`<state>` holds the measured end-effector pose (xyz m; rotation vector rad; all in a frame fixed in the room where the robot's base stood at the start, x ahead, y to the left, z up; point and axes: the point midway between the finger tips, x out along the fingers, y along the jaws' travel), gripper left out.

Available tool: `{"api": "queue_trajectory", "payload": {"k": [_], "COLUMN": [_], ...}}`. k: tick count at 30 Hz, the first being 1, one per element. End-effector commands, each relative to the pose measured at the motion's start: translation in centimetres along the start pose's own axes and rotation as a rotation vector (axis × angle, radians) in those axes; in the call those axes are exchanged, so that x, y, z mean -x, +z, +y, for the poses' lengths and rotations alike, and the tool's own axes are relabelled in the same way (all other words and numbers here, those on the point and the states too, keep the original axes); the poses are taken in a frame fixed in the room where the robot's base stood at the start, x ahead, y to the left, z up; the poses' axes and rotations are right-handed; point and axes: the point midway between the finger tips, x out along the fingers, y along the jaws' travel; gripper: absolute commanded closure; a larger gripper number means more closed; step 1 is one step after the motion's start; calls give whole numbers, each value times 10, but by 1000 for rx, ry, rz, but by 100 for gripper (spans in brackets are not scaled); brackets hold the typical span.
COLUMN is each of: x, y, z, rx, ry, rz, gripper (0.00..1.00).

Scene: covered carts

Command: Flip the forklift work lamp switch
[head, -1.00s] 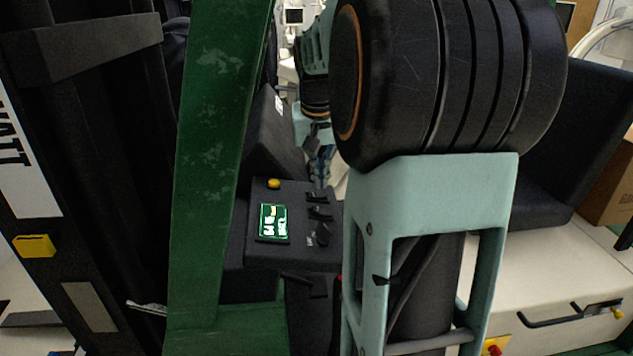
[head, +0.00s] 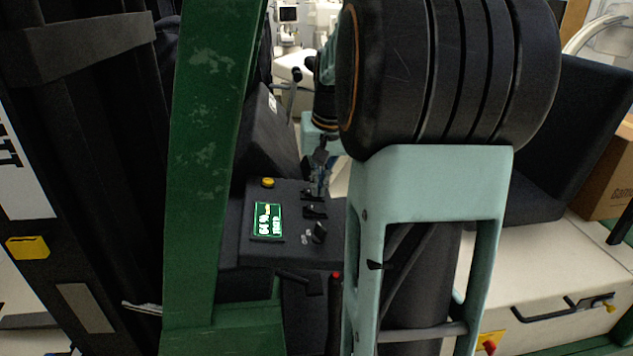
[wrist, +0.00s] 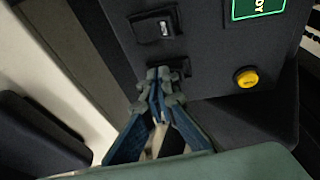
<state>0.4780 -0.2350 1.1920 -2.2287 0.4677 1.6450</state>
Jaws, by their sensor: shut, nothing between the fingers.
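The forklift's dark control panel (head: 240,243) carries a column of black switches at its right side. The far switch (head: 308,193), the middle switch (head: 315,211) and the near switch (head: 319,232) show in the head view. I cannot read which one is the work lamp switch. My gripper (head: 319,190) is shut and empty, with its tips at the far switch. In the wrist view my gripper (wrist: 158,75) covers part of that switch (wrist: 180,67); whether they touch is unclear. The middle switch (wrist: 155,28) lies just beyond, with a small light mark.
A lit green display (head: 267,220) and a yellow button (head: 268,183) sit left of the switches. The button also shows in the wrist view (wrist: 246,77). A green post (head: 205,150) stands left of the panel. A dark seat (head: 575,130) is at the right.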

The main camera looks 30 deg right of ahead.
Motion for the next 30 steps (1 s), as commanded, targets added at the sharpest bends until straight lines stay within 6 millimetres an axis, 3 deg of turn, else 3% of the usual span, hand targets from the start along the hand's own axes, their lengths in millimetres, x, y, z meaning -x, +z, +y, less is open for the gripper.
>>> {"api": "queue_trajectory", "payload": {"k": [16, 30], "x": [2, 9], "y": [0, -3], "z": [-16, -19], "rx": [2, 3], "ry": [-1, 0], "rz": [0, 0], "gripper": [100, 100]}}
